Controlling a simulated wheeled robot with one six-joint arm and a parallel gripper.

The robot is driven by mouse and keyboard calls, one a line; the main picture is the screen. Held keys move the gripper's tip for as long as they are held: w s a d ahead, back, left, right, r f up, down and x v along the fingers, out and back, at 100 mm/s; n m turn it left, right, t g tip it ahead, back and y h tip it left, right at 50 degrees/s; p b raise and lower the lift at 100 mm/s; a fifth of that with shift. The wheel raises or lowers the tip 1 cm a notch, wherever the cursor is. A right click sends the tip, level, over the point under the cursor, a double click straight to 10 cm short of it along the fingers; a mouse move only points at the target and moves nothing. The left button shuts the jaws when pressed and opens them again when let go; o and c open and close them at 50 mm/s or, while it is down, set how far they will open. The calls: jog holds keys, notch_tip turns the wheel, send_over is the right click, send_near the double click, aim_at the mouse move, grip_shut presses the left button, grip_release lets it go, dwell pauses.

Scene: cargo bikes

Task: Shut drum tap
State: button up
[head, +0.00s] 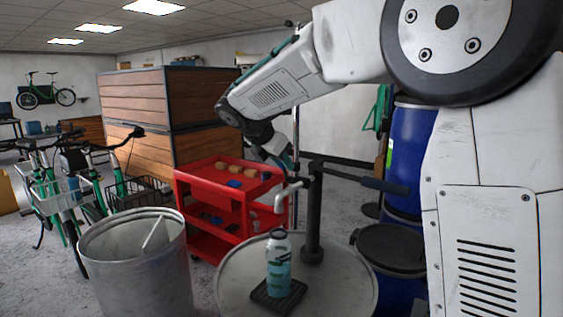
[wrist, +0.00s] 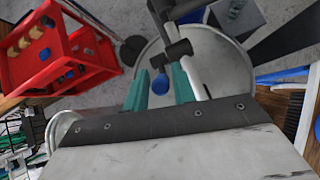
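A dark upright post with a long dark lever (head: 360,180) stands on the round grey drum top (head: 232,287). The lever points right in the head view and also shows in the wrist view (wrist: 290,40). A pale bent spout (head: 281,196) sits left of the post. A clear bottle (head: 278,265) with bluish contents stands upright on a dark tray (head: 262,301) below the spout. My gripper (wrist: 160,73) has two teal fingers apart with nothing visibly held. It is above the drum top, close to the spout; contact cannot be told. A blue round thing shows between the fingers, lower down.
A red cart (head: 213,205) with small items stands behind the drum. A grey metal bin (head: 135,265) is at front left. Blue barrels (head: 410,150) and a dark round lid (head: 388,248) are at right. Bikes (head: 60,190) stand at far left.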

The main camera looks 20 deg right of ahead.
jog(key=v, duration=0.7)
jog(key=shift+a+r, duration=0.25)
jog(key=shift+r, duration=0.1)
jog(key=shift+s, duration=0.1)
jog(key=s+d+f+m+y, duration=0.1)
jog(key=s+f+m, duration=0.4)
jog(key=s, duration=0.7)
jog(key=s+f+m+g+y, duration=0.1)
jog(key=s+f+m+y, duration=0.3)
jog(key=s+m, duration=0.5)
jog(key=s+d+f+m+g+y, duration=0.1)
jog(key=s+f+m, duration=0.5)
jog(key=s, duration=1)
jog(key=shift+s+d+f+m+y, duration=0.2)
jog(key=shift+d+f+m+y, duration=0.15)
jog(key=shift+m+y, duration=0.5)
